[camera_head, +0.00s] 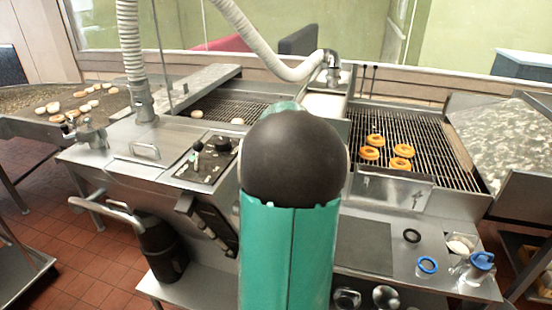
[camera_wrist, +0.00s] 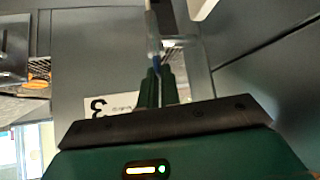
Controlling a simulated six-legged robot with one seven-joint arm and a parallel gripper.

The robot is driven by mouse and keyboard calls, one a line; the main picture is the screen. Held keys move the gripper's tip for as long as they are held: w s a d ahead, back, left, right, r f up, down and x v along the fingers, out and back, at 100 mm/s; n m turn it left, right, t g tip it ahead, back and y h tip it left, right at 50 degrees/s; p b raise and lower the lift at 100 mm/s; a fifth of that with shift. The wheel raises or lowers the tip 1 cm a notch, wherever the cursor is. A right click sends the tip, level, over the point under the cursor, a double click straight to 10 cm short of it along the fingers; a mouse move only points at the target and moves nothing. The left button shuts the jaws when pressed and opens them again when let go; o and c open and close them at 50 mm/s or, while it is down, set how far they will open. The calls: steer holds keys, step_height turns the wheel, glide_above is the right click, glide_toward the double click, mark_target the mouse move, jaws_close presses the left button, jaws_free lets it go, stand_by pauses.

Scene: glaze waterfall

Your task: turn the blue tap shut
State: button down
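My gripper (camera_wrist: 160,72) shows in the wrist view, its two dark green fingers close together with only a narrow gap. A small blue piece (camera_wrist: 156,65) on a pale, thin upright part is right at the fingertips. It may be the blue tap, but it is blurred, and I cannot tell whether the fingers touch or hold it. In the head view, my arm fills the middle and hides the gripper. A blue-topped fitting (camera_head: 481,261) stands at the right end of the lower counter, and a blue ring (camera_head: 427,265) lies to its left.
A grill (camera_head: 450,165) with several orange rings (camera_head: 402,150) is at the right. A control panel (camera_head: 207,160) is left of my arm, and a ribbed hose (camera_head: 262,42) arches above. A white label (camera_wrist: 110,105) is left of the fingers.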

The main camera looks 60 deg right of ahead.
steer(key=shift+w+a+f+m+g+h, duration=0.1)
steer(key=shift+f+m+g+h, duration=0.05)
steer(key=shift+m+g, duration=0.35)
steer(key=shift+w+a+f+m+g+h, duration=0.15)
steer(key=shift+m+g, duration=0.15)
steer(key=shift+m, duration=0.3)
steer(key=shift+s+d+g, duration=0.15)
steer(key=shift+g, duration=0.15)
steer(key=shift+r, duration=0.1)
steer(key=c, duration=1.6)
jaws_free()
steer(key=shift+r, duration=0.1)
steer(key=v, duration=1.3)
steer(key=shift+s+a+r, duration=0.15)
steer(key=shift+a+r, duration=0.05)
steer(key=shift+a, duration=0.2)
